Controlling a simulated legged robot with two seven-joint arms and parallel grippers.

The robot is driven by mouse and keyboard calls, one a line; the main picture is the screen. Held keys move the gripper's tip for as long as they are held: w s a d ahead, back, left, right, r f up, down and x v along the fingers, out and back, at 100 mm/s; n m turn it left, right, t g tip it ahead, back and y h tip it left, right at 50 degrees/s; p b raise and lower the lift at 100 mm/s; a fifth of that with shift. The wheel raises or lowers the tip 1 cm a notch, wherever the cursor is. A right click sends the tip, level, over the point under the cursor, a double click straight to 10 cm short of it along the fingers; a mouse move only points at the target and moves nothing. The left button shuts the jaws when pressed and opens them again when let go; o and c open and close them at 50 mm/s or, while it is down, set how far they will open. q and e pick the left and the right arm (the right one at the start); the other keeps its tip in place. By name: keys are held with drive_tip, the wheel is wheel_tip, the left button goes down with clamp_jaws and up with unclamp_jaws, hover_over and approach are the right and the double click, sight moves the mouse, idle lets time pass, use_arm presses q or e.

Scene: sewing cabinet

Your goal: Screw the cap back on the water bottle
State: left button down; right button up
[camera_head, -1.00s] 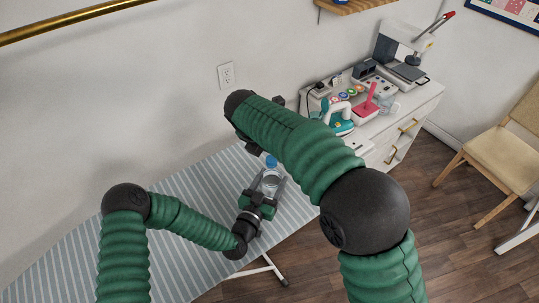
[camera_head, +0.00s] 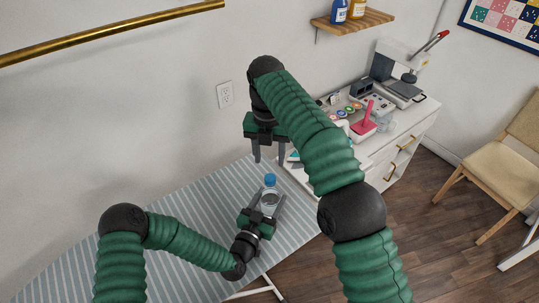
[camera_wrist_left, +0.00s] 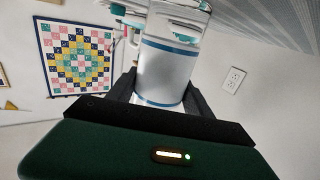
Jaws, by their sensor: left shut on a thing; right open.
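The clear water bottle (camera_head: 268,203) stands roughly upright over the striped ironing board. A blue cap (camera_head: 270,180) shows at its top; I cannot tell how tightly it sits. My left gripper (camera_head: 269,197) is shut on the bottle's body, one finger on each side. The left wrist view shows the bottle (camera_wrist_left: 165,72) between the black fingers, with blue bands around it; its cap cannot be made out there. My right gripper (camera_head: 270,159) points down, open and empty, above and apart from the cap in the head view.
The striped ironing board (camera_head: 190,225) is bare to the left. A white cabinet (camera_head: 385,150) at the right carries an embosser-like press (camera_head: 400,75), a pink-red item (camera_head: 364,122) and small coloured pieces. A wooden chair (camera_head: 515,155) stands further right.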

sight(270, 177)
use_arm(q)
drive_tip(key=shift+s, duration=0.1)
use_arm(e)
drive_tip(key=shift+s+d+r, duration=0.1)
drive_tip(key=shift+s+r, duration=0.05)
drive_tip(key=shift+r, duration=0.05)
wheel_tip(270, 177, down, 8)
drive_tip(key=shift+f, duration=0.1)
idle(0.4)
